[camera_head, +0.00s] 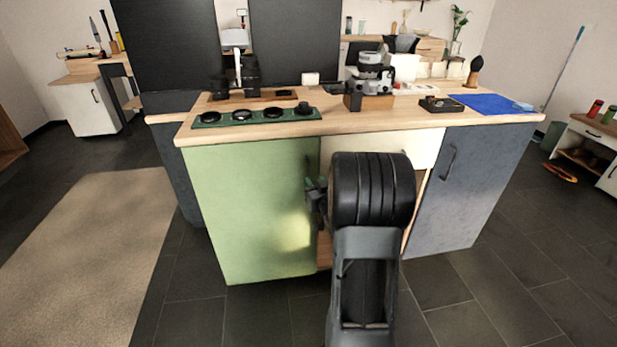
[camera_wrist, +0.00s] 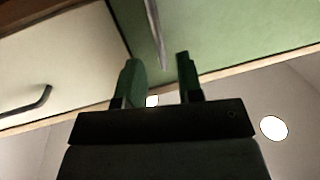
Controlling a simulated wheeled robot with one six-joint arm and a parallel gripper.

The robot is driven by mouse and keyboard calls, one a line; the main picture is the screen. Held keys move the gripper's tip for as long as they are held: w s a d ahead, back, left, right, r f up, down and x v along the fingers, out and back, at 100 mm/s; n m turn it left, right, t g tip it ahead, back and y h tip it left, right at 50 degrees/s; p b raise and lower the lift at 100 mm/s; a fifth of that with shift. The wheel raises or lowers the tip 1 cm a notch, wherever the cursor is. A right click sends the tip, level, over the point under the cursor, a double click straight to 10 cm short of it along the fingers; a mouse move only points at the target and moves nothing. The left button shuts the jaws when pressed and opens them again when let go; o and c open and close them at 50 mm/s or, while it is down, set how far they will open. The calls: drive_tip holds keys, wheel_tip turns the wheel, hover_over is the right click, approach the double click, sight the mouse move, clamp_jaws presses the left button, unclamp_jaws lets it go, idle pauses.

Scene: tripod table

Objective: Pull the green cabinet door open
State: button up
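The green cabinet door (camera_head: 250,210) fills the left front of the counter and looks shut in the head view. Its thin vertical handle (camera_head: 308,168) is near the door's right edge, partly hidden by my gripper (camera_head: 316,188). In the wrist view, the green door (camera_wrist: 240,35) is at upper right and its grey handle (camera_wrist: 155,30) runs down toward the gap between my green fingertips (camera_wrist: 160,62). The fingers are apart, one on each side of the handle's line, with a gap visible around it. Whether they touch it is unclear.
A cream drawer front (camera_head: 425,146) and a dark blue-grey door (camera_head: 465,190) are right of the green door. The wooden countertop (camera_head: 350,122) carries a green tray of dark round items (camera_head: 255,116) and a microscope-like device (camera_head: 372,75). The floor before the green door is clear.

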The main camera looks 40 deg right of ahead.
sight(309, 174)
drive_tip(key=shift+b+x, duration=0.35)
drive_tip(key=shift+x, duration=2.4)
drive_tip(key=shift+c, duration=0.2)
clamp_jaws()
